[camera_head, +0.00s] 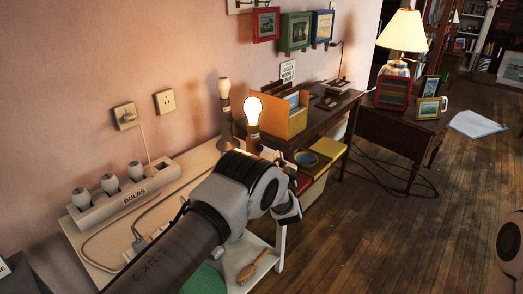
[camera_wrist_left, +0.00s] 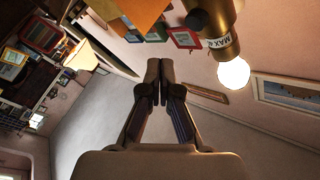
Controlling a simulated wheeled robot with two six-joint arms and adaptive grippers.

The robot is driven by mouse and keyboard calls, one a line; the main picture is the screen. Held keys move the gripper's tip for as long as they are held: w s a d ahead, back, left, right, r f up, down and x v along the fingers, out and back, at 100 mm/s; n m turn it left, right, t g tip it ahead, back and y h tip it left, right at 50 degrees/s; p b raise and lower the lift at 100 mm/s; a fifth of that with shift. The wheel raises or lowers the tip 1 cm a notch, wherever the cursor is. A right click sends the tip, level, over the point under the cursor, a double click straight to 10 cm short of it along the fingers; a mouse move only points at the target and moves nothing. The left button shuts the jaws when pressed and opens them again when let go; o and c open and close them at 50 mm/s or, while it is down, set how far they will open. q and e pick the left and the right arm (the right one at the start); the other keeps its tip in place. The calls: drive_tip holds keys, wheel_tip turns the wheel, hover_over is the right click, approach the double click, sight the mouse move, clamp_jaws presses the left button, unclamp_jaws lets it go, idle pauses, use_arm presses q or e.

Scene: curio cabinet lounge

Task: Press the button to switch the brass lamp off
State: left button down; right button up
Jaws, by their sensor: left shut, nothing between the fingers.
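The brass lamp shows in the head view with its bulb (camera_head: 253,108) lit; my left arm hides its lower part. In the left wrist view its brass body (camera_wrist_left: 222,40) is at the upper right, with a "MAX" label and the glowing bulb (camera_wrist_left: 233,72). A dark round knob, perhaps the button (camera_wrist_left: 197,19), sticks out from the brass body's left side. My left gripper (camera_wrist_left: 152,85) is shut and empty, its fingertips left of the lamp in that view and apart from it in the picture. My right gripper is out of view.
A second lamp (camera_head: 224,105) with an unlit bulb stands just left of the brass one. A "BULBS" rack (camera_head: 122,200) and cables lie on the light table.

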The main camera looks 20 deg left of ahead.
sight(260, 148)
use_arm(q)
drive_tip(key=shift+w+a+b, duration=0.3)
drive_tip(key=shift+w+a, duration=0.05)
drive_tip(key=shift+a, duration=0.55)
drive_tip(key=shift+w+a+b, duration=0.3)
drive_tip(key=shift+a, duration=0.55)
drive_tip(key=shift+w+a, duration=0.1)
drive_tip(key=shift+a, duration=0.3)
drive_tip(key=shift+w+a+b, duration=0.2)
drive_tip(key=shift+a+b, duration=0.4)
drive_tip(key=shift+a, duration=0.05)
idle(1.0)
drive_tip(key=shift+s+d, duration=0.2)
drive_tip(key=shift+d, duration=0.35)
drive_tip(key=shift+s+d, duration=0.15)
drive_tip(key=shift+d, duration=0.35)
